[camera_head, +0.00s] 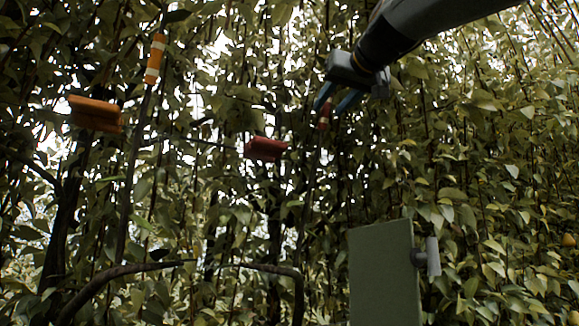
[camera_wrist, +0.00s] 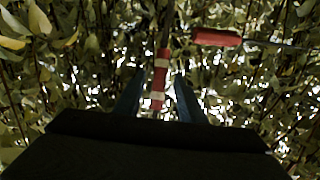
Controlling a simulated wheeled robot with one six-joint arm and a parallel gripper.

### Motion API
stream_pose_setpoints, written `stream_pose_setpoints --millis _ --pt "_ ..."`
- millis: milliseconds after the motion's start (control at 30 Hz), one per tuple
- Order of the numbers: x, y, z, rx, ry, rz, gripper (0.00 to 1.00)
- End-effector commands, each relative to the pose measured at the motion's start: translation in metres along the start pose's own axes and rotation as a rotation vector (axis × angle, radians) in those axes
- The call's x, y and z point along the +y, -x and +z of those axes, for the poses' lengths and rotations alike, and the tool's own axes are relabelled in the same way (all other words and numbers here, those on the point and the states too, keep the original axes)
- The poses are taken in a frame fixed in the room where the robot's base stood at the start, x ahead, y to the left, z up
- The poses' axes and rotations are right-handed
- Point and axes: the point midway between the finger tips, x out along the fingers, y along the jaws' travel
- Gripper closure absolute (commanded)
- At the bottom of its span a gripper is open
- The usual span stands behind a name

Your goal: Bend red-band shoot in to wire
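The shoot with the red band (camera_head: 324,117) stands near the middle of the head view. Its red and white band (camera_wrist: 159,84) shows in the wrist view between my blue fingers. My gripper (camera_head: 328,109) is open around the band, with a gap visible on both sides in the wrist view (camera_wrist: 160,78). A red clip (camera_head: 265,149) sits left of and below the gripper in the head view. It appears at upper right in the wrist view (camera_wrist: 217,37), where the thin wire (camera_wrist: 275,44) runs right from it. The shoot's lower part is partly lost in the leaves.
An orange-banded shoot (camera_head: 155,60) and an orange clip (camera_head: 97,113) are at left. A grey-green panel (camera_head: 382,272) with a pale cylinder (camera_head: 433,257) stands at lower right. Dense leaves fill the background; dark curved branches (camera_head: 135,268) cross the lower left.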

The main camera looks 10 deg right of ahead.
Motion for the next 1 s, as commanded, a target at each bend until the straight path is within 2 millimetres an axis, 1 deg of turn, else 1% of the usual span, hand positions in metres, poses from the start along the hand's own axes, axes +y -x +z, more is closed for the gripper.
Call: stream_pose_setpoints --millis 67,167,400,533,700,967,1000 --pt "-0.001 -0.004 -0.002 0.0 0.0 -0.002 0.64" --pt "-0.001 -0.016 -0.003 -0.001 0.0 -0.002 0.64" --pt "-0.001 -0.053 -0.003 -0.002 0.0 -0.001 0.64" --pt "-0.001 -0.067 -0.003 -0.001 0.0 -0.001 0.64" --pt "-0.001 -0.075 -0.002 0.001 0.0 0.0 0.64" --pt "0.0 -0.077 -0.001 0.001 0.0 0.0 0.64" --pt "0.0 -0.076 -0.001 0.001 0.0 0.0 0.7"
